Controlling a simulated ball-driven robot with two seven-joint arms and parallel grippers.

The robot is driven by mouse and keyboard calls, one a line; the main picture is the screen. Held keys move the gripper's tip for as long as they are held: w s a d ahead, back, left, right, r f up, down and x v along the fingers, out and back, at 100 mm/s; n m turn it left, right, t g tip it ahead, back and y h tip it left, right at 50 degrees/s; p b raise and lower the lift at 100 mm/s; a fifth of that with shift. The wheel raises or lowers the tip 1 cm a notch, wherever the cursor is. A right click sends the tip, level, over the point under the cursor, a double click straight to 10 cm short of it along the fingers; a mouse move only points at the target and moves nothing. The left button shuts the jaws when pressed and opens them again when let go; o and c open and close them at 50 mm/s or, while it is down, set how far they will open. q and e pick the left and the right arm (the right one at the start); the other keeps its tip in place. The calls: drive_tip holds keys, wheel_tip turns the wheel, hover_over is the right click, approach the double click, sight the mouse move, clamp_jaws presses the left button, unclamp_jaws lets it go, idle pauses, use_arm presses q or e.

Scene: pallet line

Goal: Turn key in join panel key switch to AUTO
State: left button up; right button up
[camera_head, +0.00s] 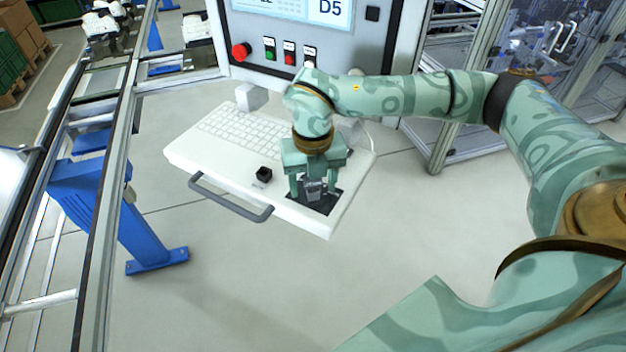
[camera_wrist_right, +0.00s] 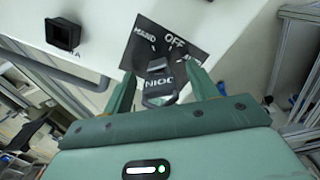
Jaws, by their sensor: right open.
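The join key (camera_wrist_right: 160,90) with its dark tag reading JOIN is in the switch on a black plate (camera_wrist_right: 178,38). The plate carries the words OFF, one like HAND or MAND, and a third mostly hidden behind a finger. In the head view the plate (camera_head: 326,204) lies at the right front of the white keyboard shelf. My right gripper (camera_head: 313,192) points down over it. Its fingers are open, one on each side of the key, as the right wrist view (camera_wrist_right: 162,76) shows. I cannot tell whether they touch it or which mark it points to. My left gripper is out of view.
The white shelf holds a keyboard (camera_head: 243,131) and a small black block (camera_head: 264,174). A grey handle (camera_head: 231,198) runs along its front edge. Behind stands a panel with a red knob (camera_head: 240,51), several switches and a screen. A blue-legged conveyor (camera_head: 92,190) is at left.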

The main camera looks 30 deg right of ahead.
drive_tip(key=shift+f, duration=0.2)
drive_tip(key=shift+c, duration=0.4)
drive_tip(key=c, duration=1)
drive_tip(key=shift+o, duration=0.2)
drive_tip(key=m+b, duration=0.1)
drive_tip(key=m, duration=0.2)
drive_tip(key=shift+f, duration=0.15)
drive_tip(key=m+b, duration=0.2)
drive_tip(key=m, duration=0.3)
drive_tip(key=shift+m, duration=0.3)
drive_tip(key=shift+m+b, duration=0.4)
drive_tip(key=shift+m, duration=0.3)
